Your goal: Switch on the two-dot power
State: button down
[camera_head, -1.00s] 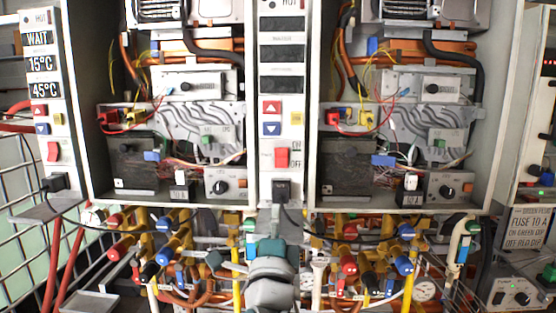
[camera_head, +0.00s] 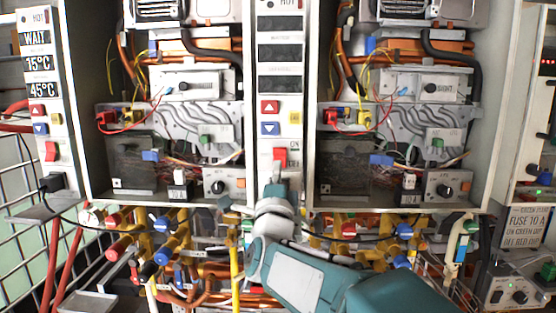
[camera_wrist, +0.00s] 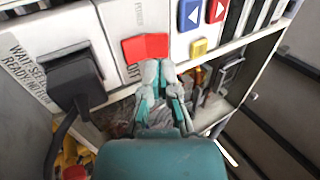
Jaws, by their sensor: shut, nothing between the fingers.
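The middle control panel (camera_head: 266,100) has a red rocker switch (camera_head: 280,155) low on its face, and its displays are dark. In the wrist view, the red rocker switch (camera_wrist: 145,48) is just ahead of the fingertips. My gripper (camera_head: 279,178) is shut and empty, its tips at the rocker's lower edge. The wrist view shows my gripper (camera_wrist: 158,72) tips close together, overlapping the rocker's lower right part. I cannot tell whether they touch. A two-dot mark is not legible.
A black plug (camera_wrist: 75,80) with a cable sits left of the rocker in the wrist view. Blue (camera_wrist: 190,14) and yellow (camera_wrist: 199,48) buttons are close to its right. The left panel (camera_head: 42,100) has lit displays and its own red switch (camera_head: 51,151). Pipes and valves crowd below.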

aim_at(279, 151)
jog(key=shift+x, duration=1.7)
jog(key=shift+r, duration=0.1)
jog(key=shift+w+r+g, duration=0.25)
jog(key=shift+g, duration=0.25)
jog(key=shift+f, duration=0.1)
